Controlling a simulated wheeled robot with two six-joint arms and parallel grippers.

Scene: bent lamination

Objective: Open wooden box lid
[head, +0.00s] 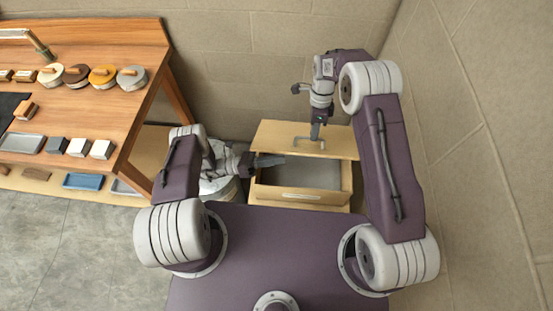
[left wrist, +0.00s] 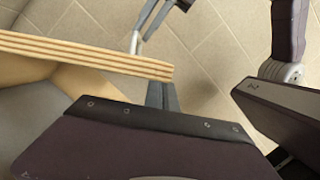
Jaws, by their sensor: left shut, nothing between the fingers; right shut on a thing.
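The wooden box (head: 267,191) stands on the floor against the back wall in the head view, with its grey interior showing at the front. Its light wooden lid (head: 275,137) lies over the rear part, apparently raised or shifted back; I cannot tell exactly which. A metal handle (head: 302,140) sits on the lid. My right gripper (head: 315,138) is shut on this handle from above. My left gripper (head: 282,160) is shut and empty near the box's left side, by the lid's front edge. The left wrist view shows the layered lid edge (left wrist: 90,56) close to its fingers (left wrist: 162,97).
A wooden workbench (head: 75,122) stands at the left with round lidded pieces (head: 103,76), small blocks (head: 78,147) and trays (head: 22,142). A block wall (head: 480,110) runs close along the right. Bare floor (head: 60,240) lies front left.

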